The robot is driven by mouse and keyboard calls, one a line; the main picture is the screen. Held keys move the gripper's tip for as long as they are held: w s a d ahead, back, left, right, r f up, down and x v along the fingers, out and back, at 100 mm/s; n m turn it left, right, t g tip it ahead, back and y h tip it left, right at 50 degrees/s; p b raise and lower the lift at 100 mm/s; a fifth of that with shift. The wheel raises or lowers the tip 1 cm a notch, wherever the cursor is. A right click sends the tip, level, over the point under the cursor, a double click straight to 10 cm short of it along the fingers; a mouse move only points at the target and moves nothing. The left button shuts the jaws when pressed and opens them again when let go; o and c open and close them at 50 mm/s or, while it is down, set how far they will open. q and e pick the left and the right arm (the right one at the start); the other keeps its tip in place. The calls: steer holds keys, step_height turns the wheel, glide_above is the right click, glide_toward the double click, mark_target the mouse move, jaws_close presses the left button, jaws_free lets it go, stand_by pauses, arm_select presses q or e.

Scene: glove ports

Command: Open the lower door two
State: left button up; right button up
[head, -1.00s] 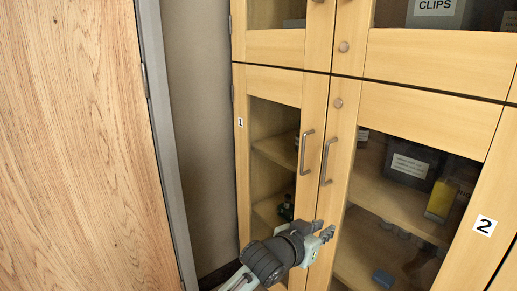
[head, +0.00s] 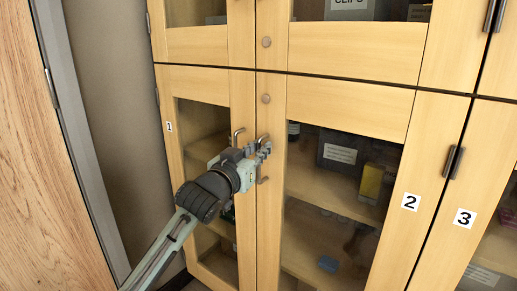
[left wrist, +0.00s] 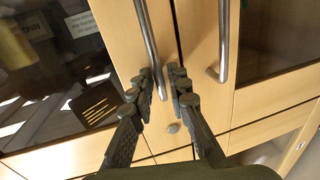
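Lower door two (head: 345,105) is a light wood door with a dark glass pane and a "2" label (head: 410,201), and it stands shut. Its grey bar handle (head: 263,181) is at its left edge, partly hidden by my left gripper (head: 264,147). In the left wrist view, which is turned over, the handle (left wrist: 149,45) runs down to between the fingertips of my left gripper (left wrist: 162,84). The fingers are apart, and I cannot tell whether either touches the bar. My right gripper is not in view.
Lower door one (head: 205,85) is shut on the left, its handle (head: 237,136) close beside my gripper. Door three's label (head: 464,218) is at the right. Boxes stand on shelves behind the glass. A wood panel (head: 40,180) stands at the far left.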

arm_select(q)
steer(key=shift+w, duration=0.1)
jaws_close()
steer(key=shift+f, duration=0.1)
stand_by(0.4)
